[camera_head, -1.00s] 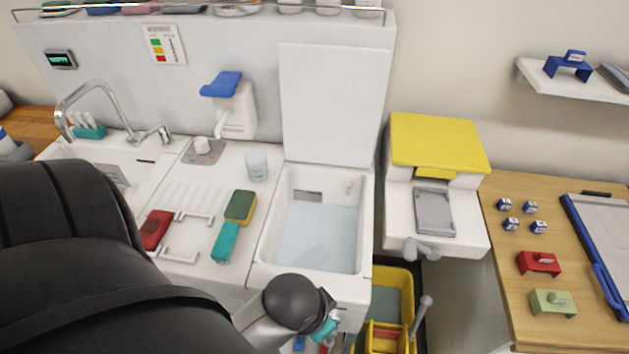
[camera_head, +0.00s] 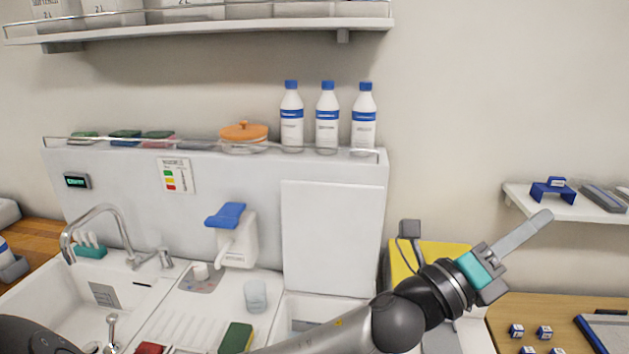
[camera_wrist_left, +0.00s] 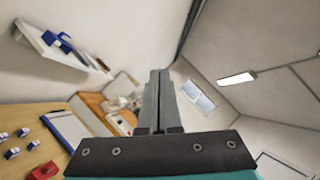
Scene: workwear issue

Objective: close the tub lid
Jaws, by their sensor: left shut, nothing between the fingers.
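The tub lid (camera_head: 333,238) is a white panel standing upright, open, against the grey back panel in the head view. The tub (camera_head: 303,309) lies below it; only its back part shows, the rest is hidden by my left arm and the picture edge. My left gripper (camera_head: 545,218) is raised to the right of the lid, in front of the yellow-topped unit, pointing up and right. It is shut and empty, apart from the lid. In the left wrist view its fingers (camera_wrist_left: 157,85) are together. My right gripper is not in view.
Three white bottles (camera_head: 327,115) and an orange pot (camera_head: 244,133) stand on the ledge above the lid. A dispenser with a blue lever (camera_head: 236,240) is left of the lid. A wall shelf (camera_head: 570,205) is near my left gripper. A clear cup (camera_head: 255,296) stands left of the tub.

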